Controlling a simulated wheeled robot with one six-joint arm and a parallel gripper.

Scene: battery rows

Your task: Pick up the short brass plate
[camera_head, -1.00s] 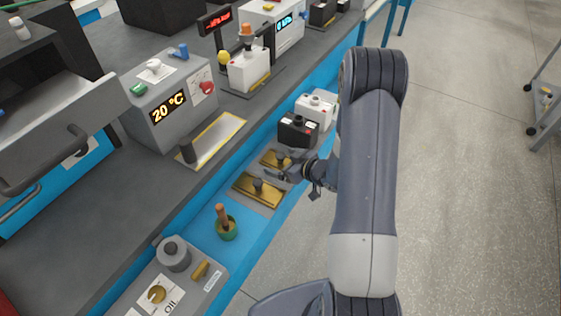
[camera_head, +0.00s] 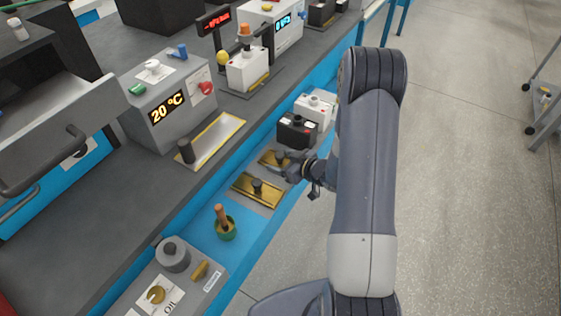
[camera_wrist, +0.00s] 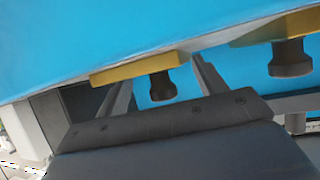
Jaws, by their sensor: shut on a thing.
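The short brass plate (camera_head: 267,161) has a dark knob and sits on the blue bench ledge, partly behind my gripper (camera_head: 287,165). In the wrist view the short plate (camera_wrist: 138,67) shows with its knob between the two fingers of my gripper (camera_wrist: 163,84). My gripper is shut on that knob. A longer brass plate (camera_head: 244,184) with a similar knob lies nearer in the head view. It also shows at the right of the wrist view (camera_wrist: 300,24). I cannot tell whether the short plate is clear of its support.
A black battery-like box (camera_head: 297,132) and a white one (camera_head: 316,110) stand just beyond the short plate. A green pot with a brown handle (camera_head: 226,229) and a grey oil unit (camera_head: 172,285) are nearer.

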